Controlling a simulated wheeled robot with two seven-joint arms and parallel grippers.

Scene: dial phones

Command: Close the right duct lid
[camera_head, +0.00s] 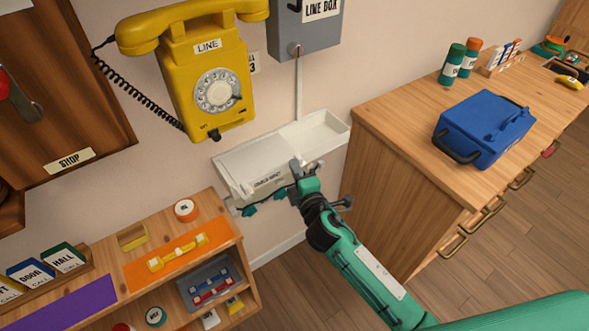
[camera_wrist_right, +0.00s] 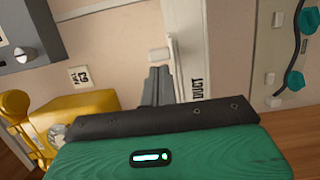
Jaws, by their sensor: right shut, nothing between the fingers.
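The white cable duct (camera_head: 235,181) is fixed low on the wall, below the yellow phone. Its left part has a flat pale cover (camera_head: 252,156) on top. Its right part (camera_head: 335,128) is open at the top and I see into it. I cannot make out a separate right lid clearly. My right gripper (camera_head: 297,164) is at the duct's front edge near the middle, where the covered and open parts meet; touching or not, I cannot tell. In the right wrist view its shut, empty fingers (camera_wrist_right: 160,84) are beside the duct (camera_wrist_right: 179,40). My left gripper is not in view.
A wooden counter (camera_head: 375,118) with a blue toolbox (camera_head: 483,128) stands close on the right. A low wooden shelf (camera_head: 215,205) stands at the lower left. A yellow phone (camera_head: 208,75) and a grey line box (camera_head: 305,32) hang above. Teal knobs (camera_head: 250,210) sit under the duct.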

